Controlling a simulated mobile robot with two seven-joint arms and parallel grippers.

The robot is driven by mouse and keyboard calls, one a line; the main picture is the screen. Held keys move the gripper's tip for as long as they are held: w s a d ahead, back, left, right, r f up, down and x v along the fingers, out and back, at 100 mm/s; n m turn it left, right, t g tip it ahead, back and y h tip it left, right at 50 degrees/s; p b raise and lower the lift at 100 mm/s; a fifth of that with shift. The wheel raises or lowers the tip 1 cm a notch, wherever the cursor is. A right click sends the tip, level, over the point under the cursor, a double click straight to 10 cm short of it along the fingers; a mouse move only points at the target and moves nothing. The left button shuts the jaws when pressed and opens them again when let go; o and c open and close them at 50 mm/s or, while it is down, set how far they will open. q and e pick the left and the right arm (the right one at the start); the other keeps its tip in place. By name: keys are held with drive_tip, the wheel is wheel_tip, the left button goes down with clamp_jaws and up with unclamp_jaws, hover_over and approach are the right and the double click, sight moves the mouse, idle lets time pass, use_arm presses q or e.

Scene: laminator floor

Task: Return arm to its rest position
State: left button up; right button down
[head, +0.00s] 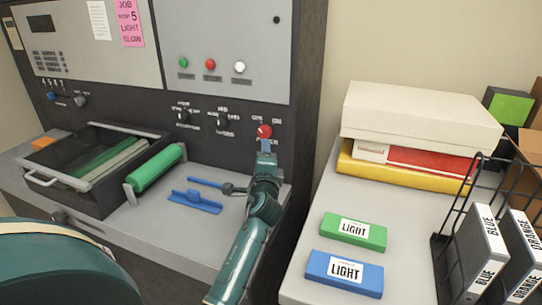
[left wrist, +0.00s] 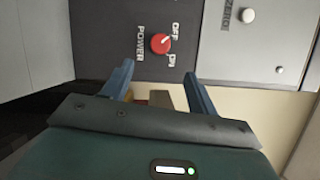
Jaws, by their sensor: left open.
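My left gripper (head: 265,145) is open just in front of the red power knob (head: 264,131) on the machine's dark panel. In the left wrist view, the two blue-grey fingers of the left gripper (left wrist: 158,70) stand apart with nothing held between them. The red knob (left wrist: 160,43) shows just beyond the fingertips, apart from them in that view. Its white mark appears to point toward OFF. My left arm reaches up from the bottom of the head view. My right gripper is not in view.
A black open tray (head: 60,190) with rolls and a green roller (head: 156,168) sit left of my arm. Blue parts (head: 195,201) lie beside it. Right, a counter holds a green LIGHT box (head: 353,231), a blue LIGHT box (head: 345,273), stacked boxes (head: 420,115) and a binder rack (head: 445,250).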

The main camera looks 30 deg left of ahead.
use_arm(q)
drive_tip(key=s+d+f+n+g+h, duration=0.1)
drive_tip(key=s+d+f+n+g, duration=0.1)
drive_tip(key=s+f, duration=0.2)
drive_tip(key=s+d+f+n+g+h, duration=0.2)
drive_tip(key=s+f+n, duration=0.1)
drive_tip(key=s+f, duration=0.2)
drive_tip(key=s+d+f+n+g+h, duration=0.2)
drive_tip(key=s+d+f, duration=0.1)
drive_tip(key=s, duration=0.5)
drive_tip(key=shift+s+f+n, duration=0.1)
drive_tip(key=shift+f+n, duration=0.3)
drive_tip(key=shift+f, duration=0.4)
drive_tip(key=s+d+f+n+g+h, duration=0.25)
drive_tip(key=s+d, duration=0.25)
drive_tip(key=s, duration=0.4)
drive_tip(key=s+d+f+n+g+h, duration=0.1)
drive_tip(key=s+d+g+h, duration=0.2)
drive_tip(key=s+d, duration=0.35)
drive_tip(key=w+d+f+t+h, duration=0.1)
drive_tip(key=d+f+t, duration=0.1)
drive_tip(key=f, duration=0.3)
drive_tip(key=w+d+f+m+t+h, duration=0.1)
drive_tip(key=w+d+f+t, duration=0.1)
drive_tip(key=f+t, duration=0.2)
drive_tip(key=shift+d+f+h, duration=0.35)
drive_tip(key=shift+f, duration=0.3)
